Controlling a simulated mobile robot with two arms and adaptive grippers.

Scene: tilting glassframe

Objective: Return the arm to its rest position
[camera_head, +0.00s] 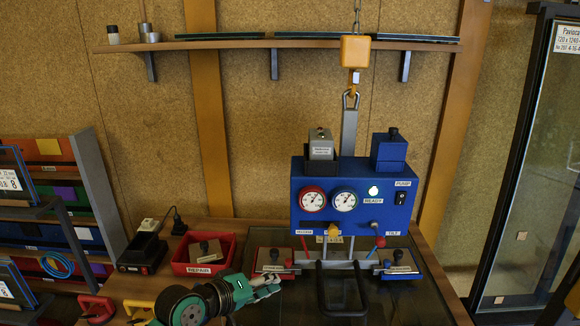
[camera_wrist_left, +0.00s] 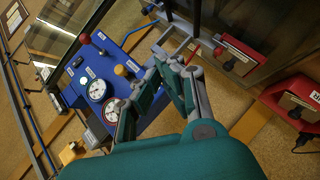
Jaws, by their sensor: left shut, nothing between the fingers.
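My left gripper (camera_head: 276,281) is at the lower middle of the head view, its arm coming in from the bottom left. It is shut and empty, in front of the blue vacuum lifter (camera_head: 318,237). In the left wrist view, its fingers (camera_wrist_left: 168,63) meet at the tips, near the lifter's blue control box (camera_wrist_left: 110,75). I cannot tell from these views whether they touch the lifter. My right gripper does not show.
A red REPAIR bin (camera_head: 203,268) and a black charger (camera_head: 142,256) stand left of the lifter. The lifter hangs from a yellow hoist block (camera_head: 355,51). A glass-fronted frame (camera_head: 530,170) stands at the right, and a storage rack (camera_head: 60,215) at the left.

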